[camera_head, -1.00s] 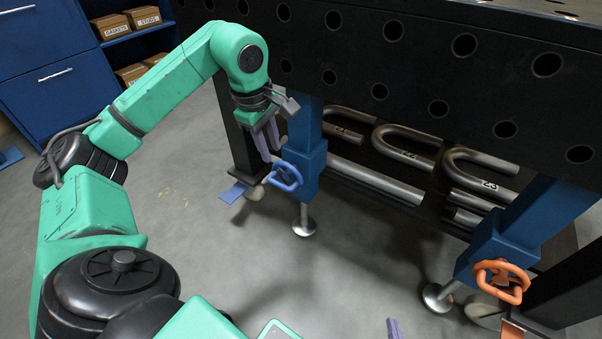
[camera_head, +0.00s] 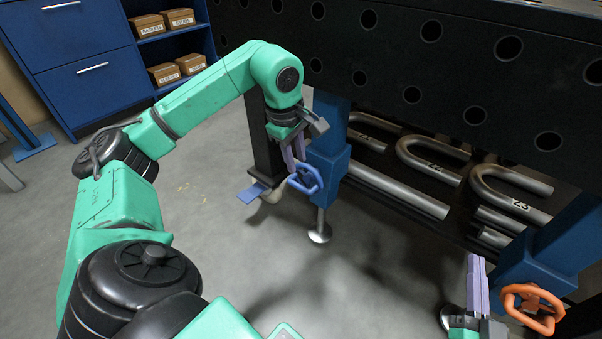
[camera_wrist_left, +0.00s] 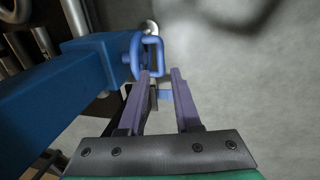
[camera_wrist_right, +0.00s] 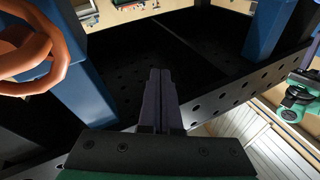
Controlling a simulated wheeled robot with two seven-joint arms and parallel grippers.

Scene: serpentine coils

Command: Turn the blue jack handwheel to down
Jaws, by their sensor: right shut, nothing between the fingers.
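The blue jack handwheel (camera_head: 306,179) sits on the front of the blue jack leg (camera_head: 327,160) under the dark bench; it also shows in the left wrist view (camera_wrist_left: 152,42). My left gripper (camera_head: 294,163) points down at the wheel's upper left side. In the left wrist view its purple fingers (camera_wrist_left: 161,71) are apart, with one fingertip overlapping the wheel's near rim; I cannot tell if they touch. Nothing is held between them. My right gripper (camera_head: 475,262) is shut and empty, pointing up beside the orange handwheel (camera_head: 533,306).
The orange wheel is close in the right wrist view (camera_wrist_right: 38,52). Bent steel pipes (camera_head: 435,160) lie under the perforated bench side (camera_head: 385,55). A blue cabinet (camera_head: 75,60) with shelved boxes stands at the back left. The grey floor (camera_head: 370,285) in front is clear.

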